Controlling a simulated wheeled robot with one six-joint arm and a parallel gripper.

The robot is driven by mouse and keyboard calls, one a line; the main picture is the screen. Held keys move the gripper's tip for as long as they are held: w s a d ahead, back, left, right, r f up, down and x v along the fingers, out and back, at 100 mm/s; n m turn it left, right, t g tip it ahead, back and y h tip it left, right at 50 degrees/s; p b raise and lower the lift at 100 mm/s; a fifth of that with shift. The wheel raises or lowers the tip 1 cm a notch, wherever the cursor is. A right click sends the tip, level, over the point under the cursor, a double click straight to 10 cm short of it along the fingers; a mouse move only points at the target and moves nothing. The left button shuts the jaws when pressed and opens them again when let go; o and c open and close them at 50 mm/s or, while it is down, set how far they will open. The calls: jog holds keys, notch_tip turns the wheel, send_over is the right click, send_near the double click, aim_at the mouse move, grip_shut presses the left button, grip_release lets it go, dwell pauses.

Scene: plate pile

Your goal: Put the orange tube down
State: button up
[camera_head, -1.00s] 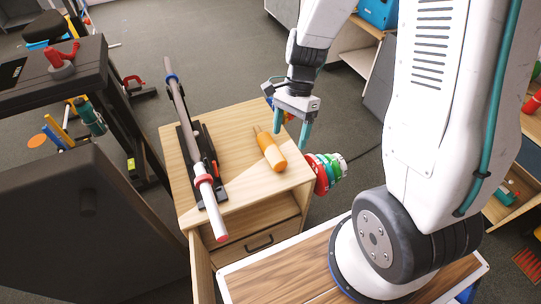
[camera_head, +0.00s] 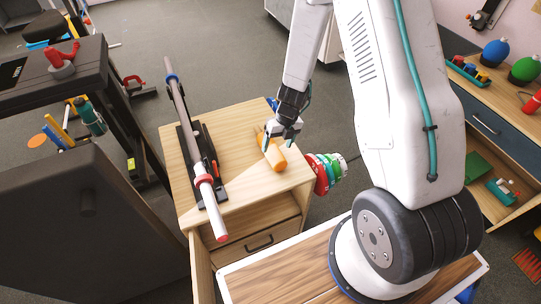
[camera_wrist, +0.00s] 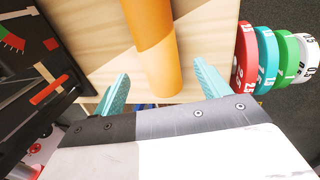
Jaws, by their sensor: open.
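The orange tube (camera_head: 276,157) lies on its side on the light wooden cabinet top (camera_head: 240,185), right of the barbell. In the wrist view the tube (camera_wrist: 153,45) runs from the top edge down to between the two teal fingers. My gripper (camera_head: 279,142) is over the tube and hides part of it in the head view. In the wrist view my gripper (camera_wrist: 160,88) is open, with a finger on each side of the tube's near end and a gap on both sides. The tube appears to rest on the cabinet top.
A barbell (camera_head: 181,115) lies in a black stand (camera_head: 211,160) left of the tube. Coloured weight plates (camera_head: 324,172) hang at the cabinet's right side, close to the right finger. A dark treadmill (camera_head: 85,210) stands at the left.

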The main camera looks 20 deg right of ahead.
aim_at(275, 150)
jog(key=x, duration=0.4)
jog(key=shift+w+a+f, duration=0.1)
jog(key=shift+w+f, duration=0.05)
jog(key=shift+f, duration=0.25)
jog(key=c, duration=1.4)
jog(key=shift+r, duration=0.1)
